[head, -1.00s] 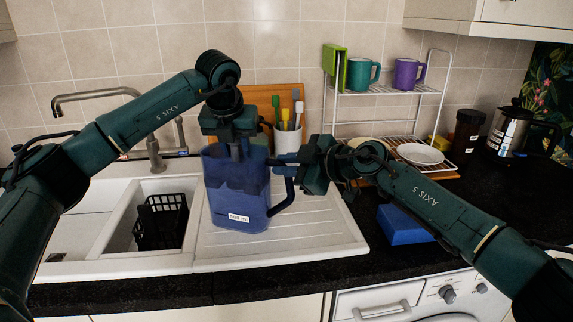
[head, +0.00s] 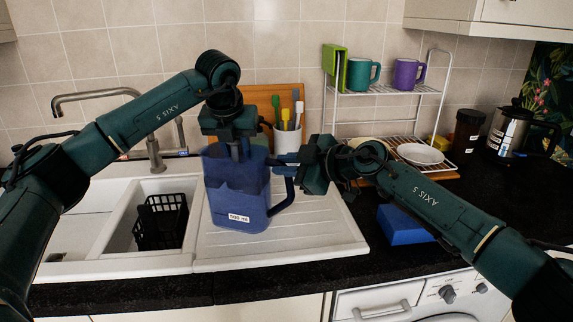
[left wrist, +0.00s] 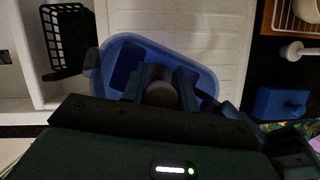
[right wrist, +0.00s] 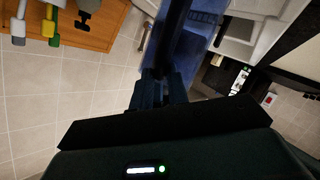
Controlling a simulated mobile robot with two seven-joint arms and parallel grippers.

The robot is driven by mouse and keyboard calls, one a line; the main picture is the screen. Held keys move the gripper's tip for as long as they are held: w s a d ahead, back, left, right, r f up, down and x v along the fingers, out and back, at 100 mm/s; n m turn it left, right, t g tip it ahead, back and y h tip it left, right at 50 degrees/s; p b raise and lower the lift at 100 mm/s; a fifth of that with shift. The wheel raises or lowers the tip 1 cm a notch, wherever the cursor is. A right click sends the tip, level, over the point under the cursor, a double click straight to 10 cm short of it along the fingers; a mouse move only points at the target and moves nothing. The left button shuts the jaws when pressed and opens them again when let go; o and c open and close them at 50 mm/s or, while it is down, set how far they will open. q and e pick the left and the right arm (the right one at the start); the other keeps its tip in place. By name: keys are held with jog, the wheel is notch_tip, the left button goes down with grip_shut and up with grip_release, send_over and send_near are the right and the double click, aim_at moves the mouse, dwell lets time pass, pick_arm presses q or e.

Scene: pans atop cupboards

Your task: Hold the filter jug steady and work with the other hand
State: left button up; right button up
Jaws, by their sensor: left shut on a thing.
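The filter jug (head: 222,205) is blue, see-through and has a white label low on its front. It stands on the white drainboard, with its handle (head: 290,190) to the right. My left gripper (head: 238,148) points down at the jug's open top. It is shut on a dark grey round-topped piece (left wrist: 160,88), seen between its fingers inside the jug's rim in the left wrist view. How deep that piece sits is hard to tell. My right gripper (head: 300,168) comes from the right; its fingers (right wrist: 160,92) close around the dark handle in the right wrist view.
The sink with a black basket (head: 161,222) lies left, beside the tap (head: 152,150). A utensil pot (head: 287,140) stands behind the jug. A wire rack (head: 410,90) with mugs, a blue block (head: 403,225) and a coffee press (head: 508,130) are right. The drainboard's right front (head: 320,240) is clear.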

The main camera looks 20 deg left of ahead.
grip_shut()
pick_arm(q)
jog(key=shift+r, duration=0.25)
pick_arm(e)
jog(key=shift+f, duration=0.15)
jog(key=shift+f, duration=0.15)
pick_arm(q)
jog(key=o, duration=0.5)
jog(key=shift+c, duration=0.2)
jog(key=c, duration=0.3)
pick_arm(e)
jog(key=shift+s, duration=0.1)
pick_arm(q)
jog(key=shift+c, duration=0.5)
pick_arm(e)
grip_release()
grip_shut()
